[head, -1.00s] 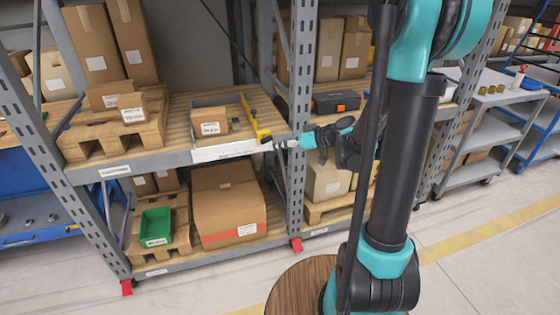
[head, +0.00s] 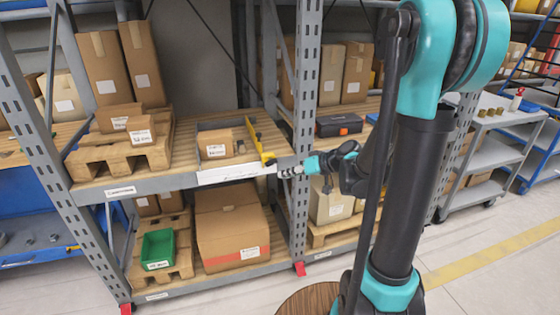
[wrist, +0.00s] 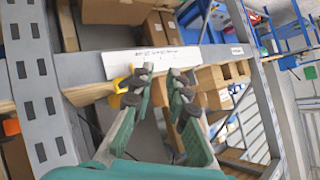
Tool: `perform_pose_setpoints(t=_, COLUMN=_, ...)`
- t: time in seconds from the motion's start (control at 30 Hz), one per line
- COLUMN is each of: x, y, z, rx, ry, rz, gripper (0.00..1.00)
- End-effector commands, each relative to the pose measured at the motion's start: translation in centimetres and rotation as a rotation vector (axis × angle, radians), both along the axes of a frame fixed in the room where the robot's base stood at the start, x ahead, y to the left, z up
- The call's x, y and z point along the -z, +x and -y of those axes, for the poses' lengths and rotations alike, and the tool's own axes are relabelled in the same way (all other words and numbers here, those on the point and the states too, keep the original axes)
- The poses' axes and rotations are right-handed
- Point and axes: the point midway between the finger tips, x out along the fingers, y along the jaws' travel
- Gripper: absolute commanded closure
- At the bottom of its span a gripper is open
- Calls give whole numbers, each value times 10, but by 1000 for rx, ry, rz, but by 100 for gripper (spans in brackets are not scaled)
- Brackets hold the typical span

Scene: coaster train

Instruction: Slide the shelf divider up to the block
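The yellow shelf divider (head: 254,138) stands on the slatted middle shelf, running front to back, with its yellow front end at the shelf's front edge. A small brown block (head: 241,147) sits to its left, beside a labelled cardboard box (head: 214,144); a gap shows between block and divider. My gripper (head: 281,172) is at the front edge, just right of the divider's front end. In the wrist view my gripper (wrist: 163,76) has its fingers apart with nothing between them. The yellow divider end (wrist: 121,82) lies just left of the left finger; I cannot tell whether they touch.
A white label strip (head: 232,171) runs along the shelf's front beam. A grey rack upright (head: 306,110) stands close right of my gripper. A pallet with boxes (head: 120,158) fills the shelf's left side. Cartons and a green bin (head: 158,249) stand below.

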Motion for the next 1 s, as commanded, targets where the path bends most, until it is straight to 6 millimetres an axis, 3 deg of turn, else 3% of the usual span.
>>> perform_pose_setpoints(t=0.1, x=-18, y=46, z=8, rx=145, ry=230, rz=-117, gripper=100)
perform_pose_setpoints(t=0.2, x=-35, y=84, z=19, rx=257, ry=453, rz=-235, gripper=100)
perform_pose_setpoints(t=0.33, x=-52, y=121, z=37, rx=354, ry=696, rz=-368, gripper=100)
perform_pose_setpoints(t=0.47, x=-62, y=140, z=49, rx=397, ry=837, rz=-449, gripper=100)
perform_pose_setpoints(t=0.6, x=-64, y=148, z=48, rx=406, ry=877, rz=-474, gripper=100)
perform_pose_setpoints(t=1.0, x=-57, y=189, z=-8, rx=403, ry=872, rz=-474, gripper=100)
